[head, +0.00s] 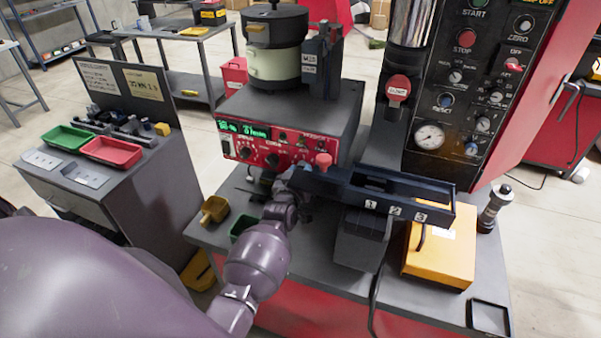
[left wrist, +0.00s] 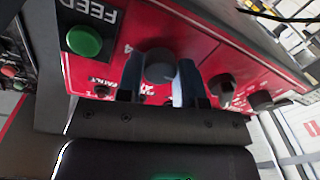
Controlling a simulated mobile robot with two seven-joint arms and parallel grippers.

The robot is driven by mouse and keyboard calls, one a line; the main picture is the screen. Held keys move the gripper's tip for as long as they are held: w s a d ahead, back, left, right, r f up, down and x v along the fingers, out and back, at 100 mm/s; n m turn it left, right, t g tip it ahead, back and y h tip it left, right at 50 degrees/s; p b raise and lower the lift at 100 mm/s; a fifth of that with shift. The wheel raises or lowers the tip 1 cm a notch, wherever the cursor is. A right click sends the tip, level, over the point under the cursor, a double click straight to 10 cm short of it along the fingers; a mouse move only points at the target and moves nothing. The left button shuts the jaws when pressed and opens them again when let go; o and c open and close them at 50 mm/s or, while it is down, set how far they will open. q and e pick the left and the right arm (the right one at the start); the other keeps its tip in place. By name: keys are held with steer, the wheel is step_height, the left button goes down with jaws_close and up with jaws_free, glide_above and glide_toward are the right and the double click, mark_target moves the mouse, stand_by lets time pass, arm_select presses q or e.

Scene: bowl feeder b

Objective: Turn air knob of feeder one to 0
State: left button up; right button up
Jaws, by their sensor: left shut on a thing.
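The bowl feeder (head: 276,62) stands on a grey control box with a red front panel (head: 250,150) that bears dials and a green display (head: 243,129). My left gripper (head: 280,182) is low in front of this panel in the head view, its fingertips hard to make out. In the left wrist view the two fingers (left wrist: 159,82) are shut on a dark round knob (left wrist: 159,65), one on each side. Print beside this knob is partly covered, so its name and setting cannot be read. A green button (left wrist: 84,41) with an upside-down FEED label is beside it. My right gripper is not in view.
A dark trough (head: 385,190) marked 1, 2 and 3 extends right of my left gripper, above a yellow box (head: 440,255). Further dark knobs (left wrist: 222,87) are close beside the gripped knob. A tall control cabinet (head: 470,100) with a gauge stands at the right.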

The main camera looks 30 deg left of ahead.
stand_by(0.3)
arm_select(q)
steer(key=o, duration=0.9)
steer(key=shift+o, duration=0.2)
steer(key=v, duration=1)
steer(key=shift+s+d+b, duration=0.15)
steer(key=shift+s+b, duration=0.2)
steer(key=shift+b, duration=0.1)
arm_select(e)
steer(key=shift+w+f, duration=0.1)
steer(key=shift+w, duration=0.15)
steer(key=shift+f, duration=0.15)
